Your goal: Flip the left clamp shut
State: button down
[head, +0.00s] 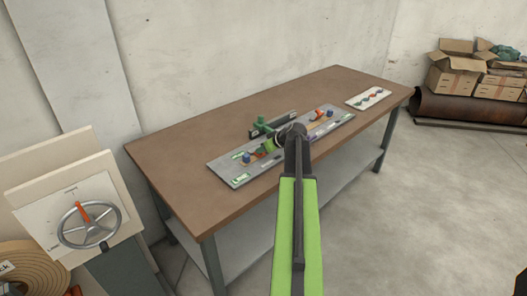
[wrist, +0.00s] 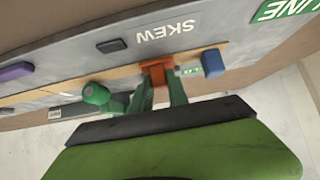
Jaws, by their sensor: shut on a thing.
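A grey fixture plate (head: 228,177) lies on the brown table and carries two clamps with orange-red and blue parts. The left clamp's blue part (head: 246,157) is near the plate's left end; it also seems to show in the wrist view (wrist: 213,63). My gripper (wrist: 160,88) is over this clamp, its green fingers shut on an orange clamp part (wrist: 156,72). My arm and gripper hide part of the clamp in the head view, so its exact angle is hard to tell. The right clamp (head: 320,112) stands farther along the plate.
A green knob (wrist: 96,94) is close beside my fingers. A dark rail (head: 275,123) with a green part runs behind the plate. A white tray (head: 368,98) with several small pieces lies at the table's far right. A handwheel panel (head: 88,222) stands left of the table.

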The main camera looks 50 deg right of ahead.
jog(key=c, duration=1.3)
grip_release()
jog(key=p+v, duration=1.2)
jog(key=v, duration=0.5)
jog(key=shift+s+r, duration=0.15)
